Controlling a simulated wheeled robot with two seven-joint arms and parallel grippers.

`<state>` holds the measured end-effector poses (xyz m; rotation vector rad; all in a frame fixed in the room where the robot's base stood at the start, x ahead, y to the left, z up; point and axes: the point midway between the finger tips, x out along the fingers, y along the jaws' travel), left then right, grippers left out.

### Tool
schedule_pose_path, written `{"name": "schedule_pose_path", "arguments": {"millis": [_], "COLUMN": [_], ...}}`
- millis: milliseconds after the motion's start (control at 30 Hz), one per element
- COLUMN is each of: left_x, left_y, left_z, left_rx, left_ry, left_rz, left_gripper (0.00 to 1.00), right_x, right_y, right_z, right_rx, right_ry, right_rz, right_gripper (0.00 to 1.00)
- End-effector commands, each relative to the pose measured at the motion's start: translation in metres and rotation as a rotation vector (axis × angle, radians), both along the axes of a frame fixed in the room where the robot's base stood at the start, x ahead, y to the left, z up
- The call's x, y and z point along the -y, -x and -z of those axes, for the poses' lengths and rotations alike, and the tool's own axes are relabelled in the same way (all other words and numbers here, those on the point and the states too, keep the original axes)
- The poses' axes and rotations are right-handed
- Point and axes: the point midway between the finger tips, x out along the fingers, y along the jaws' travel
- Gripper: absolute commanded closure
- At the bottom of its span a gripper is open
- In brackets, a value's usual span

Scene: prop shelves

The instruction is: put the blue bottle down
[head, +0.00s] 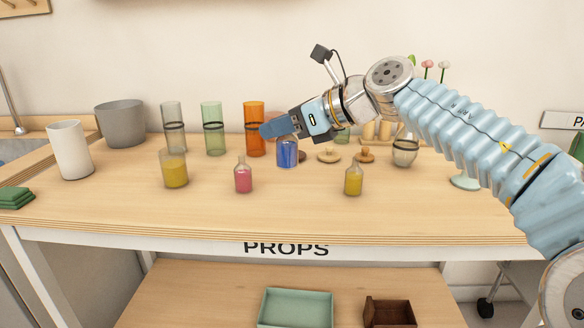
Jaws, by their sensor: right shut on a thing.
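The blue bottle (287,153) is near the middle of the wooden table, upright, with blue contents in its lower part. My right gripper (278,130) comes in from the right and is shut on the bottle's top, which its fingers hide. I cannot tell whether the bottle's base touches the table. My left gripper is not in view.
The wooden table (310,215) holds a red bottle (243,178), a yellow bottle (353,181) and a yellow-filled glass (174,170) in front. An orange cylinder (254,130) and green cylinder (212,130) stand behind. The front strip is clear.

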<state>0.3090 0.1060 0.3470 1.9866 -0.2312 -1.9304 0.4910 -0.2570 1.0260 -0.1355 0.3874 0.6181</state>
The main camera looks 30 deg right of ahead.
Motion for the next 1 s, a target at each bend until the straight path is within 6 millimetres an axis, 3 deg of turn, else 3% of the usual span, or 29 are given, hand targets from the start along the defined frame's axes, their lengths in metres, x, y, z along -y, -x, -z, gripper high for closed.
{"name": "schedule_pose_path", "arguments": {"millis": [100, 300, 467, 700, 1000], "left_x": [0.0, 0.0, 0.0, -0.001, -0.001], "left_y": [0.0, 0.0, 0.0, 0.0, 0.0], "left_z": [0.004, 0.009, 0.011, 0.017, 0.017], "left_rx": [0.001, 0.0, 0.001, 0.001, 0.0], "left_ry": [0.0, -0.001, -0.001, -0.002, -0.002], "left_rz": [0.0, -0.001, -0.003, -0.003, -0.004], "left_gripper": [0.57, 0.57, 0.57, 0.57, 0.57], "right_x": [0.022, 0.043, 0.05, 0.054, 0.054], "right_y": [-0.02, -0.037, -0.043, -0.046, -0.046], "right_z": [0.023, 0.054, 0.064, 0.097, 0.1], "right_rx": [-0.005, -0.002, -0.002, 0.0, 0.001], "right_ry": [-0.001, 0.0, 0.0, -0.001, 0.0], "right_rz": [-0.001, -0.001, -0.001, -0.002, -0.001], "right_gripper": [1.0, 1.0, 1.0, 1.0, 1.0]}}
